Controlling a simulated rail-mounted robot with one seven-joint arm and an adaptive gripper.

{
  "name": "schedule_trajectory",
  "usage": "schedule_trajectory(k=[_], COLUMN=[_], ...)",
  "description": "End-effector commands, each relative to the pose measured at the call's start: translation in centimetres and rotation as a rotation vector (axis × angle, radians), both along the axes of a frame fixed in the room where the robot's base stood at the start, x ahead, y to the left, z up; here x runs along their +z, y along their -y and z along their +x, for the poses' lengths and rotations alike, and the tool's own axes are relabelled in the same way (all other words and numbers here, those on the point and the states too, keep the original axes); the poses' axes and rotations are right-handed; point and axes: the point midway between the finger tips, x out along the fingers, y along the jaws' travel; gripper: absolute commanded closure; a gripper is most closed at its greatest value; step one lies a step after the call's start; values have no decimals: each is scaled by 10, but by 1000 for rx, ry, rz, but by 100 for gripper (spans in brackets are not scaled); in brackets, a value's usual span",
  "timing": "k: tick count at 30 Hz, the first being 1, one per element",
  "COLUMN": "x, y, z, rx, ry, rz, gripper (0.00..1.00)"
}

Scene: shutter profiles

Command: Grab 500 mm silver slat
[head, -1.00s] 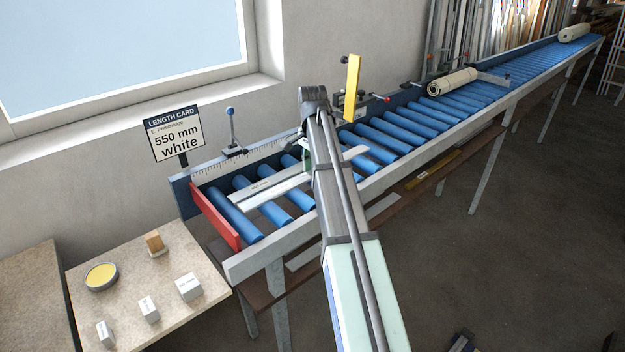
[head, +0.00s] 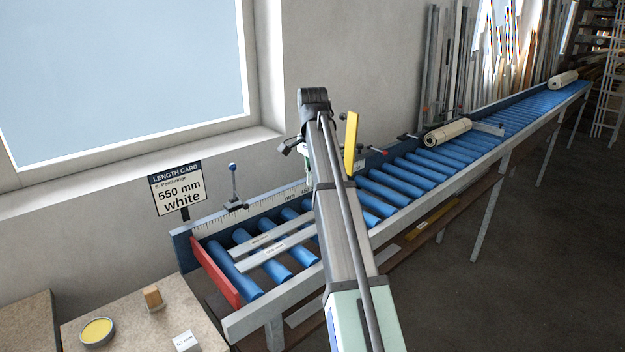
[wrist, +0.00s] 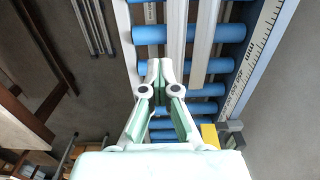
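Two long pale slats lie side by side, slightly apart, on the blue rollers in the head view: a back slat (head: 262,240) and a front slat (head: 250,261). Each bears a small label too blurred to read. Both look whitish grey, so I cannot tell which is silver. In the wrist view, one slat (wrist: 176,30) runs just right of my fingertips and another (wrist: 205,40) lies further right. My gripper (wrist: 160,66) has its fingertips together with nothing seen between them, above the rollers beside the nearer slat. My arm hides the gripper in the head view.
A red end stop (head: 216,272) and a ruler fence (head: 270,200) border the roller table. A yellow upright piece (head: 351,143) stands by my arm. A length card (head: 178,190) reads 550 mm white. A cream roll (head: 447,132) lies further along.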

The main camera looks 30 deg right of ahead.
Motion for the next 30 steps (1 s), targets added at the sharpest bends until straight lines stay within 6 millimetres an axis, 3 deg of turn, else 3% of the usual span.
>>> schedule_trajectory(k=[7, 12, 14, 30], x=[0, 0, 0, -5], y=[0, 0, 0, 0], z=[0, 0, 0, 0], rx=[0, 0, 0, 0], ry=[0, 0, 0, 0], rz=[0, 0, 0, 0], gripper=[99, 38, 20, 20])
